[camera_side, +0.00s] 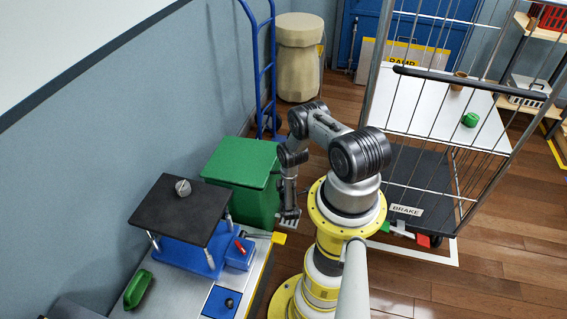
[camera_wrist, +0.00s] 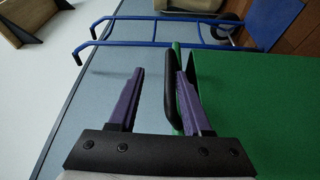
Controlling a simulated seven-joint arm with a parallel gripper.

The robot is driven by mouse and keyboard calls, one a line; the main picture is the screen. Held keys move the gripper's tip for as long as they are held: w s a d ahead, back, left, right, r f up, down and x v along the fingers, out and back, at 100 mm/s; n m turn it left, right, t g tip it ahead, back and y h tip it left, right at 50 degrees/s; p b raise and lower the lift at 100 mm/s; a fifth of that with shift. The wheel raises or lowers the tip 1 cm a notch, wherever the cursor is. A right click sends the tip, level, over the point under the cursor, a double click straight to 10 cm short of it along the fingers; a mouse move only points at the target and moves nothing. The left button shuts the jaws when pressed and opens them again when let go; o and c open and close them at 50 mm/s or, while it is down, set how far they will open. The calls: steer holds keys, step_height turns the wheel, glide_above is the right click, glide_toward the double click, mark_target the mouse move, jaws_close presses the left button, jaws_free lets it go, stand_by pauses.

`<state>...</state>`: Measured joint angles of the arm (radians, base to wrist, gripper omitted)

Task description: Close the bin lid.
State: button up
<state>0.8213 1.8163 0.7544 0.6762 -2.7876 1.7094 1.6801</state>
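The green bin (camera_side: 263,207) stands against the wall in the side view, beyond the black-topped stand. Its green lid (camera_side: 240,162) lies roughly level across the top; I cannot tell whether it is fully down. My gripper (camera_side: 289,219) is low beside the bin's right side. In the wrist view, my gripper's purple fingers (camera_wrist: 158,80) are spread apart. A black bar handle (camera_wrist: 172,98) stands between them, closer to the right finger, with no clear grip on it. A large green panel (camera_wrist: 260,110) fills the right of that view.
A blue hand truck (camera_side: 257,75) stands behind the bin; it also shows in the wrist view (camera_wrist: 150,43). A bench (camera_side: 160,285) with the black-topped stand (camera_side: 180,211) is in front. A wire cage trolley (camera_side: 424,165) stands to the right, with wood floor between.

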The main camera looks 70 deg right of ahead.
steer(key=v, duration=1.1)
steer(key=shift+a, duration=0.3)
